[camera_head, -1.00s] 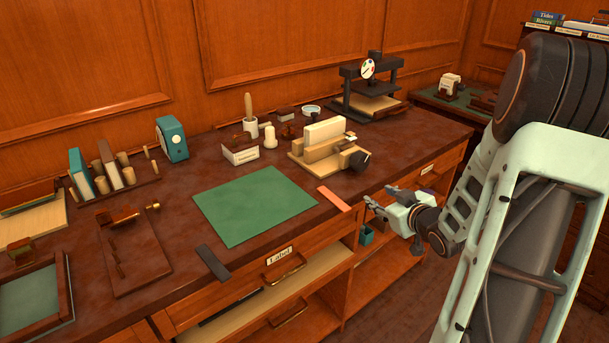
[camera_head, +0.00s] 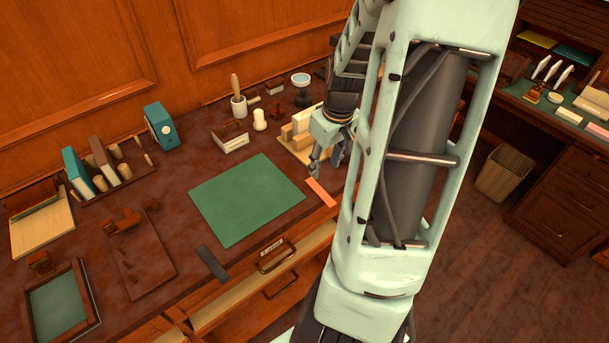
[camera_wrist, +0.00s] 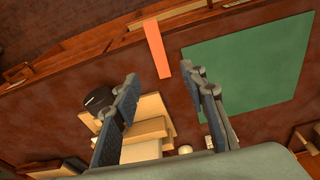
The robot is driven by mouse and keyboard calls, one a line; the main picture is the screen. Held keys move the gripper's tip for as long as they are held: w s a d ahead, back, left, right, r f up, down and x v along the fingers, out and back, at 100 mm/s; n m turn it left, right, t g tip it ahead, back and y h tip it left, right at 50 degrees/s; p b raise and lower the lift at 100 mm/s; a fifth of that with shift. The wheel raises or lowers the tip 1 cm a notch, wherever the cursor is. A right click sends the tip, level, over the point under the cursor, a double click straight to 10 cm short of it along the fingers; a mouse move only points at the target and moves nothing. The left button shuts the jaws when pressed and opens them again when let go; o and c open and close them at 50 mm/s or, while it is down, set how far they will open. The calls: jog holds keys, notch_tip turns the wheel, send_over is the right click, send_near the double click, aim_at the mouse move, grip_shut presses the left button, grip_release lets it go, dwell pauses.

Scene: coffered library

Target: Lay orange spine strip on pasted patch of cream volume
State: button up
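The orange spine strip (camera_head: 320,192) lies flat near the front edge of the bench, just right of the green mat. It also shows in the wrist view (camera_wrist: 157,48), beyond the fingertips. My gripper (camera_head: 326,172) is above the bench beside the strip, pointing down, empty and apart from it. In the wrist view its two fingers (camera_wrist: 160,82) are spread wide. The cream volume (camera_head: 303,117) stands in a wooden press, partly hidden behind my arm. The press and pale blocks (camera_wrist: 145,130) show between the fingers in the wrist view. I cannot make out the pasted patch.
The green mat (camera_head: 246,199) lies flat and bare left of my gripper. A dark bar (camera_head: 212,263) lies at the bench's front edge. A white candle-like cylinder (camera_head: 260,120) and a brush pot (camera_head: 239,106) stand behind the mat. My arm hides the bench's right part.

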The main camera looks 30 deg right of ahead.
aim_at(320, 191)
notch_tip(320, 191, down, 4)
jog(key=shift+w+a+f, duration=0.1)
jog(key=shift+w+a, duration=0.05)
jog(key=shift+w+d+f, duration=0.1)
jog(key=shift+w+f, duration=0.05)
jog(key=shift+f, duration=0.9)
jog(key=shift+w+d+f, duration=0.15)
jog(key=shift+w+f, duration=0.05)
jog(key=shift+f, duration=0.85)
jog(key=shift+w+d+f, duration=0.1)
jog(key=shift+w+f, duration=0.05)
jog(key=shift+f, duration=0.9)
jog(key=shift+c, duration=0.6)
jog(key=c, duration=0.7)
jog(key=shift+c, duration=0.2)
jog(key=shift+r, duration=0.15)
